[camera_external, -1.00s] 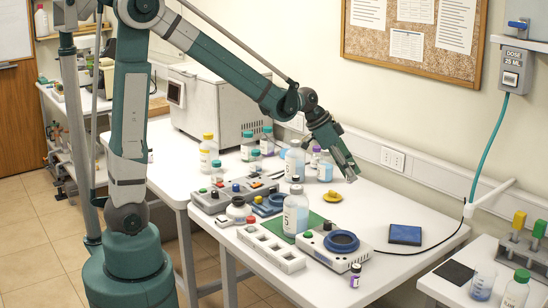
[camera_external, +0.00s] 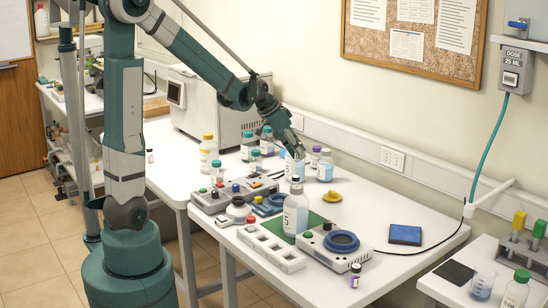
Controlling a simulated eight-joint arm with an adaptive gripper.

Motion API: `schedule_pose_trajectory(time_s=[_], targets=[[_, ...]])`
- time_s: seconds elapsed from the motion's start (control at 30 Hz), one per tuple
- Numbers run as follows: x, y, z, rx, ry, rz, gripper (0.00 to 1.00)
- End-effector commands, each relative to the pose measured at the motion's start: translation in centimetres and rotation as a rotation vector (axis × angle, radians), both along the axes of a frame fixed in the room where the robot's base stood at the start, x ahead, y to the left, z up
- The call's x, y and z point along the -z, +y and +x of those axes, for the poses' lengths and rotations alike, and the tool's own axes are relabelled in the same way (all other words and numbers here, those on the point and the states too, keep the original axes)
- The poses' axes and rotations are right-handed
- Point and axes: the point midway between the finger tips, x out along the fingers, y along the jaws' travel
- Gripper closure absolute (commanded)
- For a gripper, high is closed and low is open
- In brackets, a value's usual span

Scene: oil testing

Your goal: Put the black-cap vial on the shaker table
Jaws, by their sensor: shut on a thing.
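My gripper (camera_external: 299,152) is over the group of bottles at the back of the white table. It is shut at the top of a clear bottle (camera_external: 295,168), whose cap is hidden by the fingers. I cannot tell that cap's colour. A grey device with a blue ring (camera_external: 343,241) and coloured buttons stands behind that vial. Another blue-topped device (camera_external: 268,205) stands further left. I cannot tell which is the shaker table.
A larger labelled bottle (camera_external: 296,216) stands on a green mat (camera_external: 316,222), near a white rack (camera_external: 270,248). Purple-capped (camera_external: 325,168) and teal-capped bottles (camera_external: 267,141) flank my gripper. A blue pad (camera_external: 405,235) lies at the right, with clear table around it.

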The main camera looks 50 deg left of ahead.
Motion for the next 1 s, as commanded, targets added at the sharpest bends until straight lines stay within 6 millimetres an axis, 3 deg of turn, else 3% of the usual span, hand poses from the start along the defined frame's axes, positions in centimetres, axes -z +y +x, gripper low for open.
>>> schedule_pose_trajectory(time_s=[0.4,1.0], targets=[[0.0,10.3,-3.4,-0.172,0.0,0.0,0.94],[0.0,23.4,-10.5,-0.413,-0.001,0.001,0.94]])
